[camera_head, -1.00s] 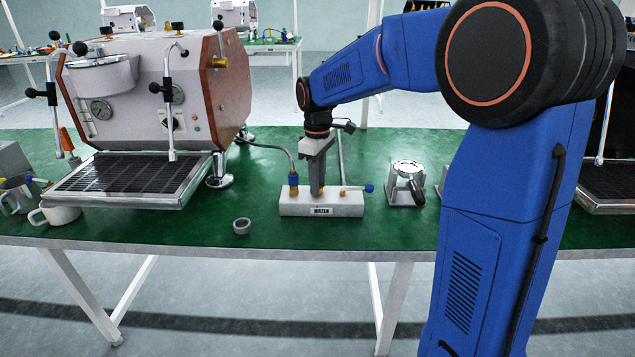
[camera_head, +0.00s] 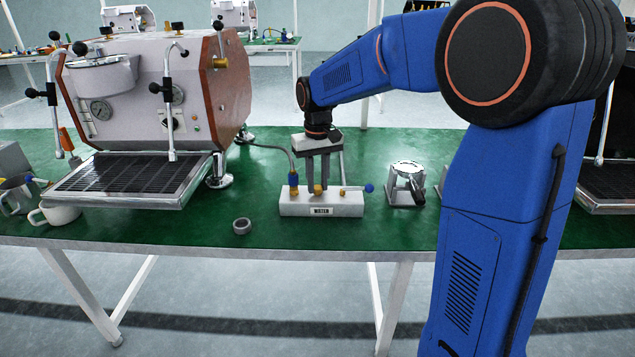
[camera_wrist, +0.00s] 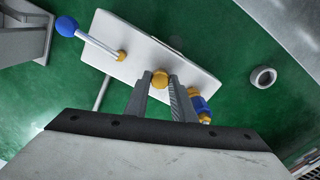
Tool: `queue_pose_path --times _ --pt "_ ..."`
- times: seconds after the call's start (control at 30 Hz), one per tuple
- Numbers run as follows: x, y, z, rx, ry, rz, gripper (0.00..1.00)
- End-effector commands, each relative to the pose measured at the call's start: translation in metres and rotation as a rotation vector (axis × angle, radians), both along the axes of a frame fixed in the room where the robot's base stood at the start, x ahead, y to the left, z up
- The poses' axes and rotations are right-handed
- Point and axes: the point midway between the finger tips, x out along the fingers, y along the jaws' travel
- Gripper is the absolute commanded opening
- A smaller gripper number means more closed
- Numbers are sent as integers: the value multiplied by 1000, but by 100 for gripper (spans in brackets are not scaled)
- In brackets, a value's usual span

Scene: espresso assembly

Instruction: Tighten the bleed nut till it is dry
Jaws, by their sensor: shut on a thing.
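The bleed nut, a small brass knob (camera_head: 318,190), sits in the middle of a pale block labelled WATER (camera_head: 345,208) on the green bench. My gripper (camera_head: 318,185) points down over the block, with one finger on each side of the nut. In the wrist view the nut (camera_wrist: 160,79) shows between the fingertips of my gripper (camera_wrist: 159,82), shut on it. A blue-collared brass fitting (camera_head: 293,184) with a hose stands at the block's left end. A lever with a blue knob (camera_head: 369,188) is at its right. I cannot make out any water at the nut.
An espresso machine (camera_head: 150,90) with a drip tray stands to the left. A grey ring (camera_head: 242,226) lies near the bench's front edge. A metal stand (camera_head: 405,185) is right of the block. The bench in front of the block is clear.

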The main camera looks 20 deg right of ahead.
Motion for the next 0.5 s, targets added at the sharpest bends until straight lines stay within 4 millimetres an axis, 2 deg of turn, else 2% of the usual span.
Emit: queue_pose_path --times 0.5 --pt "1 0 1 0 -4 -55 0"
